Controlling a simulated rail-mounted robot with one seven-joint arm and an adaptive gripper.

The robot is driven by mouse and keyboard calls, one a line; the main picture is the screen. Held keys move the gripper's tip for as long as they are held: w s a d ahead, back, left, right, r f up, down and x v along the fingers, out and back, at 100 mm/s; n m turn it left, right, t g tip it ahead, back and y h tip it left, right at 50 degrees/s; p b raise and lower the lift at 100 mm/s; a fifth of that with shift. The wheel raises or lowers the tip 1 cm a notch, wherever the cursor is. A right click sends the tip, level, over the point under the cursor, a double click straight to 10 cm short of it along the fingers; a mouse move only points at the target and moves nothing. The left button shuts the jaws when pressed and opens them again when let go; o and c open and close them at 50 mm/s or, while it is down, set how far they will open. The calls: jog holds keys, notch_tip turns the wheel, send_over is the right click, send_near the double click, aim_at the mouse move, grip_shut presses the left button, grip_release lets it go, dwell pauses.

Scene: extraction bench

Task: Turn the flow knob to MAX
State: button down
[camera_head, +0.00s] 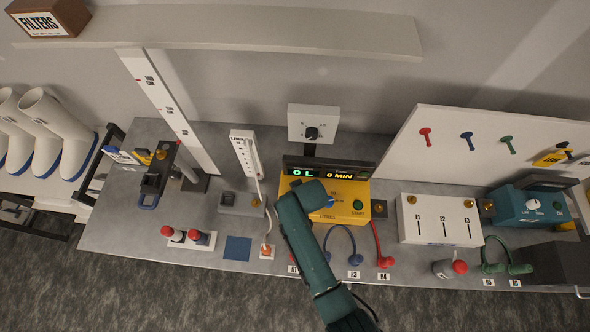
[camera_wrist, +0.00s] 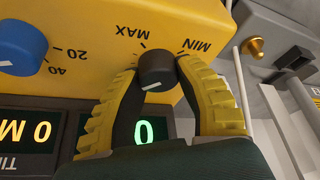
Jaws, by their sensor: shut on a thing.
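The flow knob (camera_wrist: 157,64) is a small black knob with a white mark, on the yellow face of a console (camera_head: 349,212). MAX is printed to its upper left and MIN to its upper right in the wrist view, where the lettering appears upside down. The white mark shows on the knob's lower side in that view, so it appears to point at neither word. My gripper (camera_wrist: 157,76) has its two yellow-and-black fingers on either side of the knob, shut on it. In the head view my arm hides the knob and fingertips.
A blue dial (camera_wrist: 20,47) with numbers sits beside the knob. A green START button (camera_head: 357,204) is at the right. Blue and red cables (camera_head: 378,243) run in front of the console. A white box (camera_head: 438,220) stands right.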

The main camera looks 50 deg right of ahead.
jog(key=m, duration=0.1)
jog(key=m+h, duration=0.1)
jog(key=m, duration=0.1)
jog(key=m+g, duration=0.1)
jog(key=shift+f+m+b, duration=0.25)
jog(key=shift+m+b, duration=0.05)
jog(key=m+g+h+b, duration=0.1)
jog(key=m, duration=0.2)
jog(key=shift+s+m+b, duration=0.1)
jog(key=shift+m+b, duration=0.25)
jog(key=shift+m, duration=0.05)
jog(key=m+g+b, duration=0.1)
jog(key=m, duration=0.1)
jog(key=m+g+b, duration=0.1)
jog(key=m+b, duration=0.1)
jog(key=shift+f+h, duration=0.15)
jog(key=shift+h, duration=0.15)
jog(key=m+g+b, duration=0.1)
jog(key=m, duration=0.1)
jog(key=m+b, duration=0.2)
jog(key=m, duration=0.1)
jog(key=shift+s+g, duration=0.1)
jog(key=shift+g, duration=0.3)
jog(key=shift+r, duration=0.2)
jog(key=c, duration=0.6)
grip_release()
jog(key=shift+c, duration=0.2)
jog(key=shift+r, duration=0.1)
